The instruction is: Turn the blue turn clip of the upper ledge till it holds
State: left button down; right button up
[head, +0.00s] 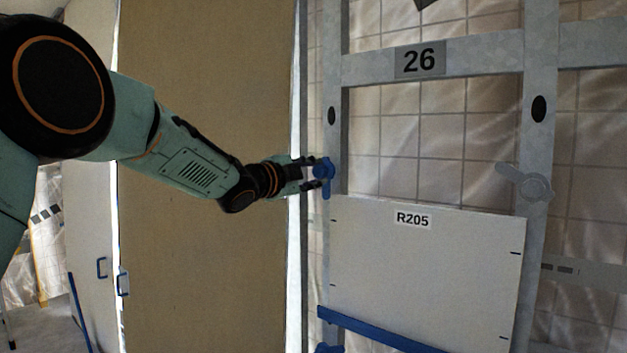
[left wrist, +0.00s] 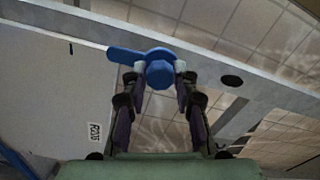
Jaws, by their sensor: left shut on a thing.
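The blue turn clip (head: 324,171) sits on the left upright of the grey frame, by the top left corner of the white panel (head: 425,270) marked R205. Its lever points down along the upright. In the left wrist view the clip's round hub (left wrist: 160,73) is between my fingertips and its lever reaches left, toward the panel. My right gripper is out of view.
A blue ledge (head: 380,331) runs across the lower part of the panel. A grey turn clip (head: 536,187) is on the right upright (head: 540,70), its lever pointing left. A crossbar carries the sign 26 (head: 419,60). A large brown board (head: 205,270) stands behind my left arm.

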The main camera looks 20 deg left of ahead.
pick_arm(q)
jog(key=shift+f, duration=0.2)
dwell(0.4)
jog(key=c, duration=1.4)
grip_release()
jog(key=o, duration=0.4)
jog(key=shift+s+r, duration=0.15)
jog(key=shift+c, duration=0.2)
jog(key=v, duration=1.2)
